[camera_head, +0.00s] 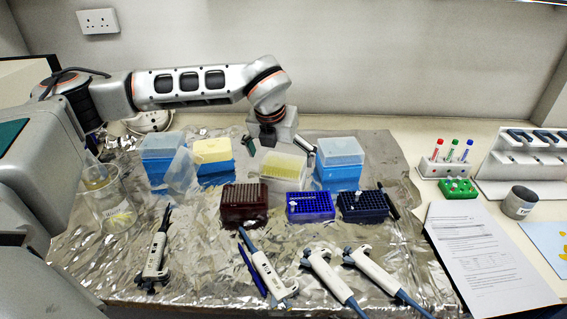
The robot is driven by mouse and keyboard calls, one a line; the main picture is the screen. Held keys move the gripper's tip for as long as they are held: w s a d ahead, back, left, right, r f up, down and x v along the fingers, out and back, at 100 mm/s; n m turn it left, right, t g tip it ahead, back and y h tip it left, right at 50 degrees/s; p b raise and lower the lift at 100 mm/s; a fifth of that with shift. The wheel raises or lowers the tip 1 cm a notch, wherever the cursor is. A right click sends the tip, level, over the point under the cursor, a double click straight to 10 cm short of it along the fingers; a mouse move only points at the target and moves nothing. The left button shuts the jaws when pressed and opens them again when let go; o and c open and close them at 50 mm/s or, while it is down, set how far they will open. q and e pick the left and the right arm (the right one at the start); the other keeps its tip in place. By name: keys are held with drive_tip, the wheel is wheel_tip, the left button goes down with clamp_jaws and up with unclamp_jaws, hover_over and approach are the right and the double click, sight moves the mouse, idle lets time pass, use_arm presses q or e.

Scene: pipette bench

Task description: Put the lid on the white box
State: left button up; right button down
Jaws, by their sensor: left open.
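A white box (283,179) with a yellow top full of tips stands open in the middle of the foil, behind the dark racks. A translucent lid (181,172) seems to lean, tilted, between the left blue box and the yellow-topped blue box. My left gripper (277,146) points down with its fingers spread, just behind and above the white box. It holds nothing that I can see. Whether its fingers touch the box cannot be told. My right gripper is not in view.
Blue tip boxes (339,175) flank the white box. A brown rack (244,203), a blue rack (310,206) and a navy rack (362,206) stand in front. Several pipettes (265,268) lie nearer. A glass beaker (112,208) stands left. Bare foil (205,265) shows between pipettes.

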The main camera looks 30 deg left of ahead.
sight(281, 164)
use_arm(q)
drive_tip(key=shift+a+p+x, duration=0.15)
drive_tip(key=shift+p+x, duration=0.15)
drive_tip(key=shift+x, duration=1)
drive_tip(key=shift+a+p+x, duration=0.1)
drive_tip(key=shift+p+x, duration=0.15)
drive_tip(key=shift+x, duration=1.05)
drive_tip(key=c, duration=1)
